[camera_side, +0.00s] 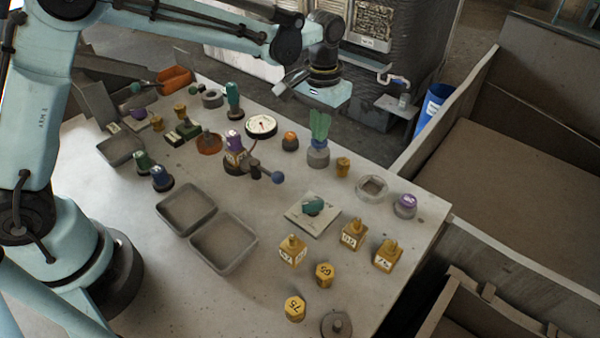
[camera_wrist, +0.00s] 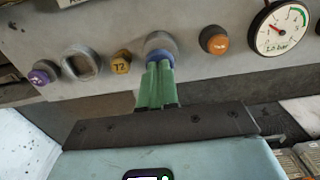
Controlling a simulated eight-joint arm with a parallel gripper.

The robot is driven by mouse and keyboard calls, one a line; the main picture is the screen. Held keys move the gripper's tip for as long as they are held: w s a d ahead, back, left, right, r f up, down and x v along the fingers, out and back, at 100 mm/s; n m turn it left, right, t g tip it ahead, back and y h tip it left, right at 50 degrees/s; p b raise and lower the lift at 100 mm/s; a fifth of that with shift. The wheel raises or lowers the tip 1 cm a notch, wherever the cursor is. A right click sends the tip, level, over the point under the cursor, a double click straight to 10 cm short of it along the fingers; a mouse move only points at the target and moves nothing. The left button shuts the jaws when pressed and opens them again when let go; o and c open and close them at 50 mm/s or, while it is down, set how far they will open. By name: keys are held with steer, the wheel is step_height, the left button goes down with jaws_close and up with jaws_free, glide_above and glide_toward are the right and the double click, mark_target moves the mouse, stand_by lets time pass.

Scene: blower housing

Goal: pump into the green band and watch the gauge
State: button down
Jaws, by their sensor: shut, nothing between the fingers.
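My gripper (camera_side: 318,139) has two green fingers, shut with nothing between them, pointing down at the pump button. In the wrist view the fingers (camera_wrist: 157,84) meet the blue top (camera_wrist: 160,57) of the button on its grey round base (camera_wrist: 159,42). The grey base also shows in the side view (camera_side: 318,158). I cannot tell whether the tips press the blue top or only hover. The white round gauge (camera_side: 261,126) lies left of it. In the wrist view the gauge (camera_wrist: 281,30) shows a green band at upper right; its red needle appears to point upper left, outside the band.
An orange button (camera_wrist: 214,40) stands between pump and gauge. A yellow knob (camera_side: 343,166), a grey ring (camera_side: 372,187) and a purple knob (camera_side: 405,205) stand to the right. A lever with a blue ball (camera_side: 277,177) is in front. Two grey trays (camera_side: 224,262) lie nearer.

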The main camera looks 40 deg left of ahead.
stand_by(0.4)
steer(key=shift+f, duration=0.9)
steer(key=shift+r, duration=0.9)
steer(key=shift+f, duration=0.1)
stand_by(0.4)
steer(key=shift+f, duration=0.8)
steer(key=shift+r, duration=0.9)
steer(key=shift+f, duration=0.15)
stand_by(0.5)
